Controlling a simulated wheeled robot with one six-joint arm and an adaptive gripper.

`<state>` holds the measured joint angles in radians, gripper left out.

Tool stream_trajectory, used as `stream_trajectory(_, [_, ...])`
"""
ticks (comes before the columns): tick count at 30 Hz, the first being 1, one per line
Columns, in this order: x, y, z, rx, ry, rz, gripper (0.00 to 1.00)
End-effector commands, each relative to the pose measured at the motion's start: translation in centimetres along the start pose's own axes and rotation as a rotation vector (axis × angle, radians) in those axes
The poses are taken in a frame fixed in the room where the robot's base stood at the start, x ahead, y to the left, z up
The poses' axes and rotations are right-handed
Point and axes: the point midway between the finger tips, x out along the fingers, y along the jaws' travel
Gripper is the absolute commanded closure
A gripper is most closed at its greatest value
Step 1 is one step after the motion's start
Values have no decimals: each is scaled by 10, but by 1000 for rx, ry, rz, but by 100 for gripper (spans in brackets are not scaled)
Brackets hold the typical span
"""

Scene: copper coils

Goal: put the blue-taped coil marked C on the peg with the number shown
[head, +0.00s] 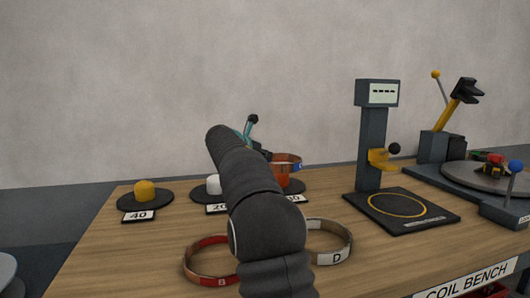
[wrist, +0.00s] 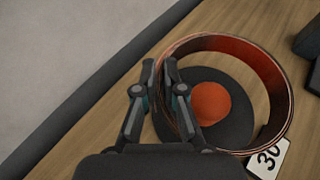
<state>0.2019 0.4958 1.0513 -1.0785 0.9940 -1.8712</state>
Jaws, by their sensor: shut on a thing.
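My gripper (wrist: 160,68) is shut on the near wall of a copper coil (wrist: 268,62). In the head view the coil (head: 285,157) has blue tape at its right end; its letter is too small to read. The coil is held level above the orange peg (head: 292,184), and in the wrist view its ring surrounds the orange peg top (wrist: 211,103). That peg's card (wrist: 269,158) reads 30. A yellow peg (head: 145,190) has a card reading 40. A white peg (head: 213,184) has a card partly hidden by my arm. The stand's display (head: 383,93) shows only dashes.
A red-taped coil B (head: 208,276) and a white-taped coil D (head: 345,241) lie at the front of the bench. A dark stand (head: 371,150) with a ringed base plate stands right of the pegs. A turntable device (head: 455,180) with levers is at far right.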

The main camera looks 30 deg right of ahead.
Motion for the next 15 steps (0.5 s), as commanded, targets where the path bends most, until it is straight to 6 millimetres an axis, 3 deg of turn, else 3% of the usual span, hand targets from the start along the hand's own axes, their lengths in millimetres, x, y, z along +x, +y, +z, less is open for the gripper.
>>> stream_trajectory(15, [15,0,-35,1,-2,0,100])
